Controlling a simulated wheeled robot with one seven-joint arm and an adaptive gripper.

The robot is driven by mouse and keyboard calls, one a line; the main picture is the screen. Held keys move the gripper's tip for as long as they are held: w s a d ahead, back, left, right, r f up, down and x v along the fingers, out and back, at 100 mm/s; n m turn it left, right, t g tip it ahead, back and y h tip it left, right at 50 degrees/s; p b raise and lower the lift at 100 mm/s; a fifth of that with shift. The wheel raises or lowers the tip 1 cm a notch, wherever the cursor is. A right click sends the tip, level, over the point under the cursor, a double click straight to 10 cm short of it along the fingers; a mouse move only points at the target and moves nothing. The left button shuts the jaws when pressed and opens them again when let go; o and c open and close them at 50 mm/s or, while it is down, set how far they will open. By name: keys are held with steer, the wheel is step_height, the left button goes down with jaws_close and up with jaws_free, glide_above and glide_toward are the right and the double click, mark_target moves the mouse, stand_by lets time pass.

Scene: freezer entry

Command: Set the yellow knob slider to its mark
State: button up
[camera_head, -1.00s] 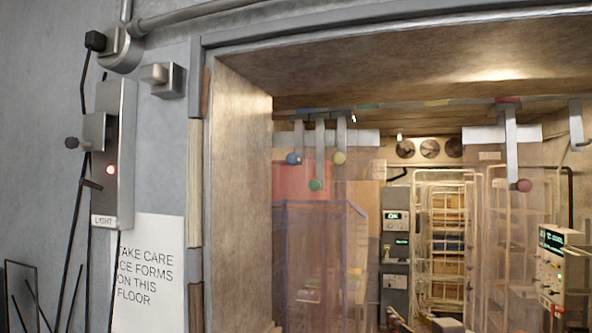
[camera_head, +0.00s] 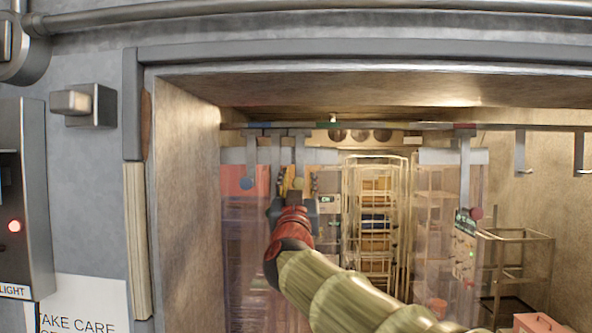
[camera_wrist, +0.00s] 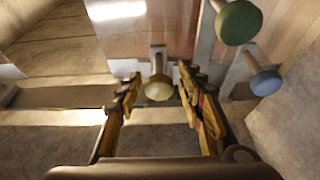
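The yellow knob (camera_head: 298,184) hangs on a grey slider from the overhead rail, left of the yellow mark (camera_head: 396,126) on that rail. In the wrist view, the yellow knob (camera_wrist: 158,89) shows between the fingers of my gripper (camera_wrist: 160,80). The fingers are spread to either side of the knob with gaps visible, not closed on it. In the head view my gripper (camera_head: 296,196) reaches up to the knob from below. How far the knob sits in depth between the fingertips is hard to tell.
The blue knob (camera_head: 247,183) hangs to the left; it also shows in the wrist view (camera_wrist: 265,82). The green knob (camera_wrist: 240,21) is close to my right finger in the wrist view; my gripper hides it in the head view. The red knob (camera_head: 476,213) hangs farther right.

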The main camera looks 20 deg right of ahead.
mark_target(300, 171)
steer(key=shift+p+x, duration=0.45)
steer(key=shift+x, duration=1.4)
steer(key=shift+c, duration=0.3)
jaws_close()
